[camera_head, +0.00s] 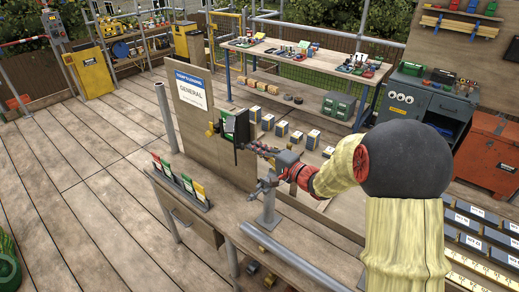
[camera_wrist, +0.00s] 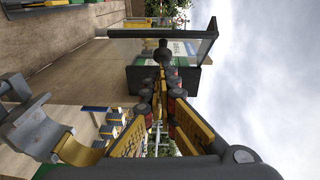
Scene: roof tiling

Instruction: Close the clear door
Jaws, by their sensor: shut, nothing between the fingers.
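A small dark box with a green and white face (camera_head: 236,124) is mounted at the right end of the wooden sign board. In the wrist view the box (camera_wrist: 140,78) lies just beyond my fingers. Its clear door (camera_wrist: 195,46) shows there as a see-through panel with a dark frame, standing out from the box, so it looks open. A black knob (camera_wrist: 162,46) shows in front of the panel, close to my fingertips; I cannot tell whether they touch. My gripper (camera_head: 250,147) is shut and empty in front of the box. Its fingers (camera_wrist: 163,78) partly hide the box.
The wooden board (camera_head: 195,113) carries a white and blue sign (camera_head: 191,90). Below my arm is a workbench (camera_head: 215,225) with a rack of colored packets (camera_head: 180,185) and a grey vise-like stand (camera_head: 268,205). Shelves with small boxes stand behind. Open deck lies left.

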